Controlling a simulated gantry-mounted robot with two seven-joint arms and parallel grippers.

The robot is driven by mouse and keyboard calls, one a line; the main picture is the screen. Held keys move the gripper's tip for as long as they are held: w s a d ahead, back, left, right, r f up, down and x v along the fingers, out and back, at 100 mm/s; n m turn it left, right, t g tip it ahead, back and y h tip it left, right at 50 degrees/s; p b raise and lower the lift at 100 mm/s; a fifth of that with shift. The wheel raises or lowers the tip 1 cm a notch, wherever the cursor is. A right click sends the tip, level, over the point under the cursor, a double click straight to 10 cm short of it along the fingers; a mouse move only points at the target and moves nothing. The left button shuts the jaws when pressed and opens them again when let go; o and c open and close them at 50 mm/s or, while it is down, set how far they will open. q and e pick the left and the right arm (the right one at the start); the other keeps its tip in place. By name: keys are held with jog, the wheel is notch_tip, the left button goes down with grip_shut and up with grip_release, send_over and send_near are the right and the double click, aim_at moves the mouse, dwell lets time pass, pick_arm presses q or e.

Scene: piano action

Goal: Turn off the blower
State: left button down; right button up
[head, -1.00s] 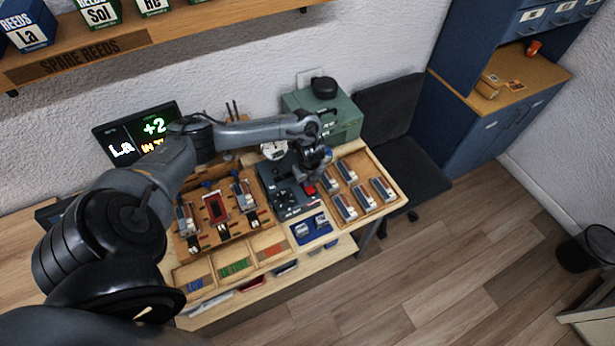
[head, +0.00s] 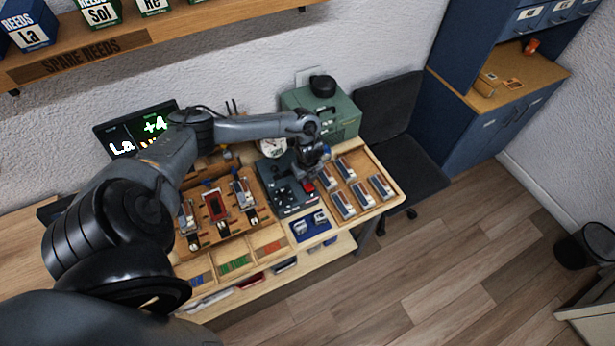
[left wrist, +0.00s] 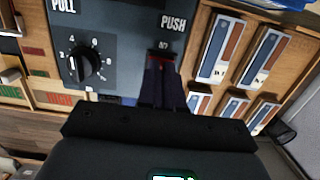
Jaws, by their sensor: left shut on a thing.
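The blower control unit is a dark grey panel (head: 285,190) on the bench, between the reed jig and a tray. In the left wrist view its panel (left wrist: 105,25) shows the words PULL and PUSH and a black numbered knob (left wrist: 84,66). A red switch (left wrist: 158,57) lies below PUSH; it also shows in the head view (head: 309,187). My left gripper (left wrist: 163,80) points down at the panel, its fingers shut at the red switch and covering part of it. The switch's position is hidden. My right gripper is in no view.
A wooden tray (head: 394,198) with several reed blocks is right of the panel. A wooden jig (head: 226,222) is to its left, and a green box (head: 345,115) stands behind. The screen (head: 128,140) reads La +4. A black chair (head: 395,115) stands to the right.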

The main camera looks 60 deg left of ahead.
pick_arm(q)
jog(key=shift+s+d+f, duration=0.1)
jog(key=shift+s+f, duration=0.2)
jog(key=shift+d+r+p, duration=0.1)
jog(key=shift+d+p, duration=0.35)
jog(key=shift+p, duration=0.1)
jog(key=shift+d, duration=0.25)
